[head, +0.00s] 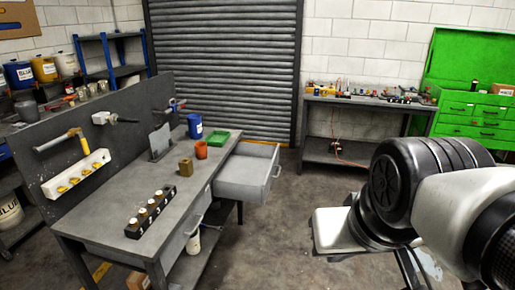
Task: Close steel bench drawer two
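The grey steel bench (165,215) stands left of centre. One of its drawers (243,186) is pulled far out at the right end, with its inside showing empty where visible. A handle (277,171) is on its front panel. A nearer drawer (182,240) sits shut in the bench, with its handle (194,227) on the front. No number shows on either drawer. My arm comes in from the right side, apart from the open drawer. My gripper's fingers cannot be seen.
A workbench (365,103) and green tool chest (470,115) stand behind. Floor (275,240) before the drawer is clear.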

